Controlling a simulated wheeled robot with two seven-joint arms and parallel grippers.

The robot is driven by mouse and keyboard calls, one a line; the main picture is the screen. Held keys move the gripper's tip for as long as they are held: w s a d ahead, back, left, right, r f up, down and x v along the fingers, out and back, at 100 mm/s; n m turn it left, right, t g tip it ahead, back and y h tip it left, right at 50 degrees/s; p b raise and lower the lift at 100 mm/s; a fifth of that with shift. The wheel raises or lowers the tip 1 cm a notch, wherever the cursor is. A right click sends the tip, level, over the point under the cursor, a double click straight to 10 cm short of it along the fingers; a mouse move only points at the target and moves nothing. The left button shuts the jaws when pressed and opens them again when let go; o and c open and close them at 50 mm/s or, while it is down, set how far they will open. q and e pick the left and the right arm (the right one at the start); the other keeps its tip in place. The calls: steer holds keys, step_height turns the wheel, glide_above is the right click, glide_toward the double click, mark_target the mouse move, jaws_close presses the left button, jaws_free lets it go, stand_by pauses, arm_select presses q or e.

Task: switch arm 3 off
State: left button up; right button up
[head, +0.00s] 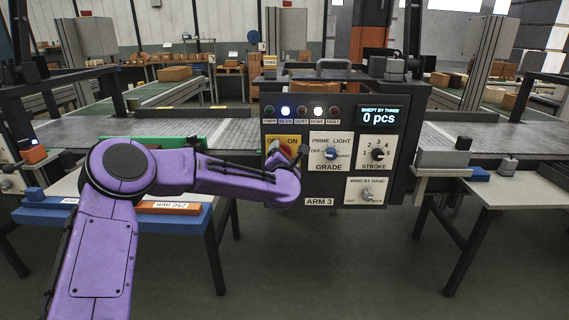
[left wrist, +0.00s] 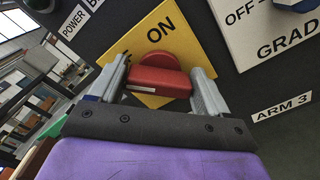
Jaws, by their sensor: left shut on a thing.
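The dark control box marked ARM 3 (head: 415,118) stands ahead of me. The word ON shows on the plate; OFF is mostly hidden in the head view. My left gripper (left wrist: 160,88) has its grey fingers on both ends of the red handle and is shut on it. In the head view my purple left wrist covers the switch's lower part. I cannot tell the handle's exact angle. My right gripper is out of view.
Right of the switch are the GRADE knob (head: 330,153), the STROKE knob (head: 378,154) and the WING BY HAND switch (head: 367,194). Above are lamps, with BEAM (head: 285,112) and HOME (head: 318,112) lit, and a display (head: 380,115) reading 0 pcs. A conveyor (head: 480,136) runs behind.

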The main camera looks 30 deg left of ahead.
arm_select(q)
steer(key=shift+f+n, duration=0.15)
steer(key=shift+n, duration=0.25)
steer(key=o, duration=1)
steer(key=shift+c, duration=0.2)
steer(key=b+v, duration=0.1)
steer(key=v, duration=0.9)
steer(key=shift+s, duration=0.3)
steer(key=shift+d, duration=0.1)
